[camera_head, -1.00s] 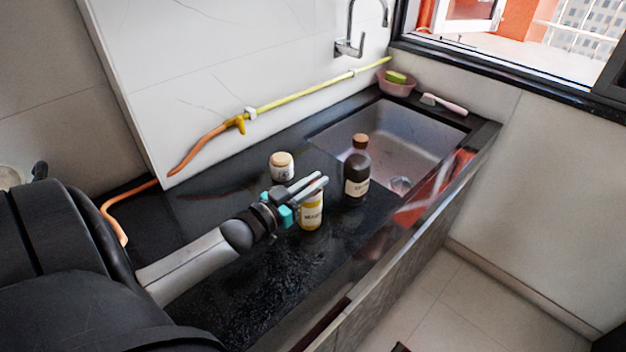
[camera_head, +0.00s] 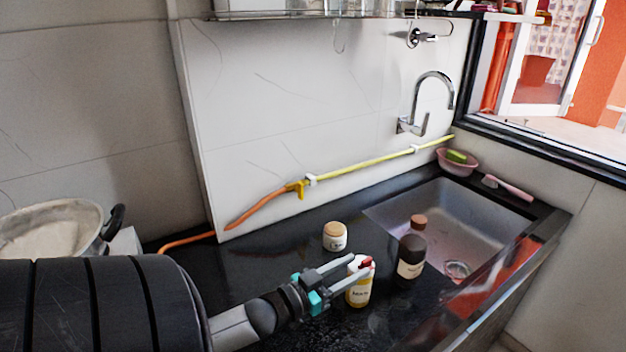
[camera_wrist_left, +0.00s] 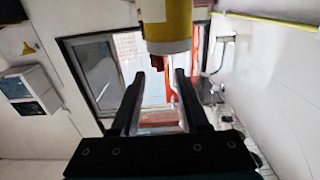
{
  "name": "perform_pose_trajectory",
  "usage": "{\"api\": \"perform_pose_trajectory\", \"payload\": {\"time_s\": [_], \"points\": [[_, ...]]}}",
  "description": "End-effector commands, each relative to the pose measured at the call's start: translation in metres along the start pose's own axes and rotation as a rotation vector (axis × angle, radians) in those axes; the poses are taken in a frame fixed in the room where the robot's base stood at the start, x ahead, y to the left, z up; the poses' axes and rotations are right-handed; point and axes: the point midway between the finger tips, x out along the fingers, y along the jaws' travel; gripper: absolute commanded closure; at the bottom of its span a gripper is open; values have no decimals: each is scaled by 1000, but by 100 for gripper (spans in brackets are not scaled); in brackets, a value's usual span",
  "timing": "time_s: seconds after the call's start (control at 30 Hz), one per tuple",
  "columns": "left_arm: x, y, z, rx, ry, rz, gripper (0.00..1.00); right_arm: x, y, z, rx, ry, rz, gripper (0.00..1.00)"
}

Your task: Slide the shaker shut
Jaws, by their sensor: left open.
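The shaker (camera_head: 358,292) is a small yellow and white labelled container, upright on the black counter, with a red part on its top. In the left wrist view the shaker (camera_wrist_left: 167,28) appears upside down at the top, its red part just beyond and between the fingertips. My left gripper (camera_head: 360,265) is open, its two fingers level with the shaker's top. The fingers cover part of the shaker's top, and I cannot tell whether they touch it. My right gripper is not in view.
A dark brown bottle (camera_head: 411,255) stands close to the right of the shaker. The sink (camera_head: 450,215) lies to the right. A hose (camera_head: 262,207) runs along the wall.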

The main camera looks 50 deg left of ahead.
Motion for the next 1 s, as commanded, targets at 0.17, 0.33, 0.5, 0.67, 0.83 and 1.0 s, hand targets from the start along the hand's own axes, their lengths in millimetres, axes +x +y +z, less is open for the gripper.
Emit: {"api": "perform_pose_trajectory", "payload": {"time_s": [0.17, 0.33, 0.5, 0.67, 0.83, 1.0], "points": [[-33, 0, 0, 0, -4, -1, 55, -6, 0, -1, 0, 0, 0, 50], [-64, 0, 0, -1, -4, -1, 55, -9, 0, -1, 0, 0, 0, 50], [-88, 0, 0, -1, -3, -2, 55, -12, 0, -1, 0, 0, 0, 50], [-101, 0, 0, 0, -1, -1, 55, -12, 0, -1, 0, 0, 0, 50], [-105, 0, 0, 0, 1, 0, 55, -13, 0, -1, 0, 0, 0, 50], [-105, 0, 0, 0, 1, 0, 55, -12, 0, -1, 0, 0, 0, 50]]}}
